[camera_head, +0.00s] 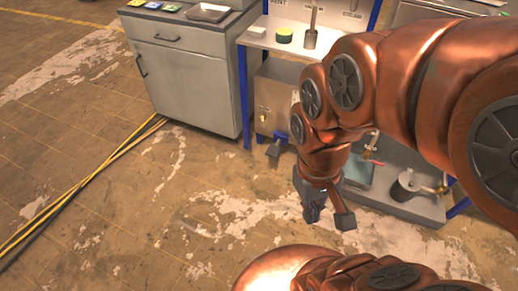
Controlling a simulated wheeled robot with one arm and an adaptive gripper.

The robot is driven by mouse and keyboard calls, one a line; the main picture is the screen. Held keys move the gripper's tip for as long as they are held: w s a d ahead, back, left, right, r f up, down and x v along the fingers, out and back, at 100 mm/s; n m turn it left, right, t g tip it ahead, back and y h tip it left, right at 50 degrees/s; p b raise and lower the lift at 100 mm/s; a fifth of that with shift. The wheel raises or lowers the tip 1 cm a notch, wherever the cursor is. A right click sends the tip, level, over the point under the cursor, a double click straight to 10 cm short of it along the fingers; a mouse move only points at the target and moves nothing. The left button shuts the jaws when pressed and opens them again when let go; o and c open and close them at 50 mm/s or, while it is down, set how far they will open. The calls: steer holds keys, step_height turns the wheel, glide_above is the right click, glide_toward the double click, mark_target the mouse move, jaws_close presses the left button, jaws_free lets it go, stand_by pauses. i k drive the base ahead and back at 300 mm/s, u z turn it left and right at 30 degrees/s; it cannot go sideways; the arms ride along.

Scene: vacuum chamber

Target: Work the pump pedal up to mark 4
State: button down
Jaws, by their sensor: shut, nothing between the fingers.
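A grey metal box (276,88), which looks like the pump unit, stands on the floor under the table, beside the grey cabinet. A small dark grey pedal-like plate (274,149) sticks out low at its front; I take it for the pump pedal. A small brass-coloured fitting (263,112) is on the box front. No numbered marks are readable. My gripper (312,216) is shut and empty, pointing down in front of the table, to the right of and nearer than the plate, apart from it. My arm hides the right part of the box.
A grey cabinet (187,85) stands to the left. The table (285,46) has a blue frame and holds a green round item (284,35). A low shelf at right holds a metal cylinder (406,186). Yellow cables (85,190) cross the open floor at left.

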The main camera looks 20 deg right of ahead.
mark_target(274, 151)
steer(key=u, duration=0.4)
steer(key=k, duration=0.45)
steer(key=u, duration=0.65)
steer(key=i, duration=2.25)
steer(key=z, duration=1.5)
steer(key=i, duration=0.75)
steer(key=z, duration=0.75)
